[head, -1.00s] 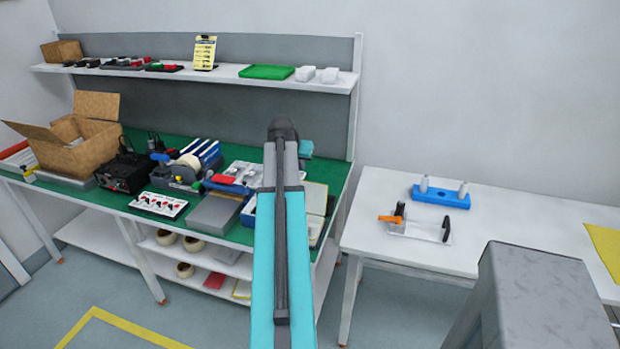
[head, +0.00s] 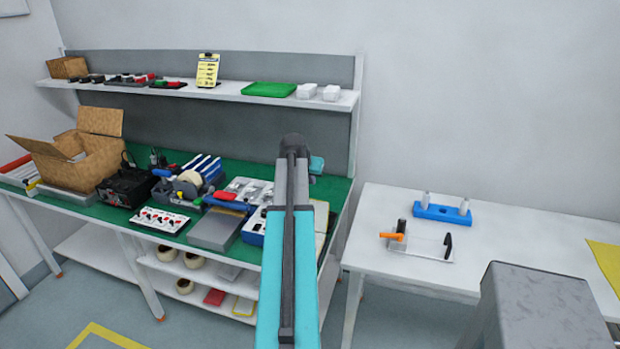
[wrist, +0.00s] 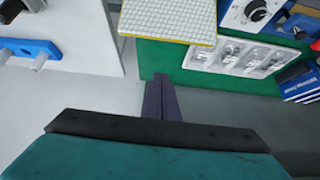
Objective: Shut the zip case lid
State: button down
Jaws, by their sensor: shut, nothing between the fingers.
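I cannot clearly make out the zip case or its lid in either view. A pale gridded panel with a yellow edge (wrist: 168,20) shows at the top of the wrist view, at the green bench's edge; I cannot tell whether it belongs to the case. The gripper's fingers are hidden in the head view.
A grey tray with clear pockets (wrist: 235,58) and a knobbed blue-white box (wrist: 252,14) lie beside the panel. The green bench (head: 340,190) is crowded.

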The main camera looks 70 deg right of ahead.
jog(key=p+x, duration=0.2)
jog(key=x, duration=0.6)
jog(key=shift+a+f+p, duration=0.25)
jog(key=shift+a+p, duration=0.05)
jog(key=shift+a, duration=0.7)
jog(key=shift+a+f+p, duration=0.25)
jog(key=shift+a+p, duration=0.05)
jog(key=shift+a, duration=0.65)
jog(key=shift+s+a+b, duration=0.1)
jog(key=shift+s+b, duration=0.1)
jog(key=shift+b, duration=0.2)
jog(key=shift+a, duration=0.1)
